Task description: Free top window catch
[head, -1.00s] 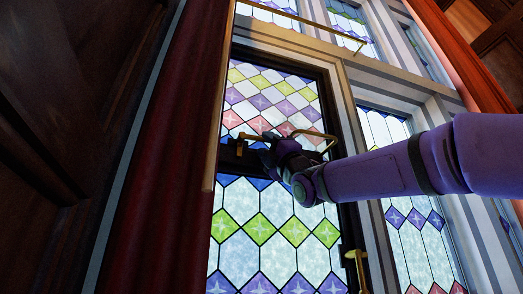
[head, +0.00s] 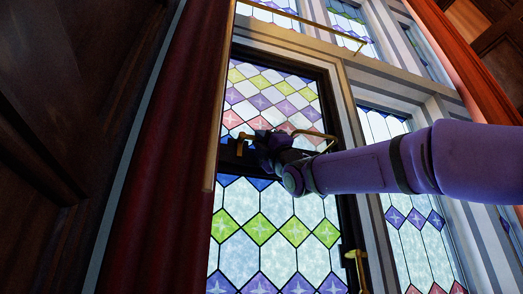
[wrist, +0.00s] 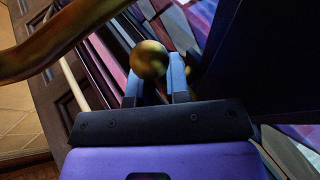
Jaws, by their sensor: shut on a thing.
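The top window catch (head: 310,133) is a brass bar across the middle rail of the dark window frame, and part of it shows left of my gripper. My gripper (head: 262,142) is at the catch, covering its middle. In the wrist view, the round brass end of the catch (wrist: 150,58) sits at the fingertips of my gripper (wrist: 158,82), and a curved brass bar runs off to the left. The jaws are shut on the catch. The exact contact is partly hidden by the fingers and the dim light.
A second brass catch (head: 355,258) sits lower on the right side of the frame. A dark red curtain (head: 160,170) hangs close on the left. Stained glass panes (head: 270,230) lie behind my gripper. A thin brass rod (head: 310,25) crosses above.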

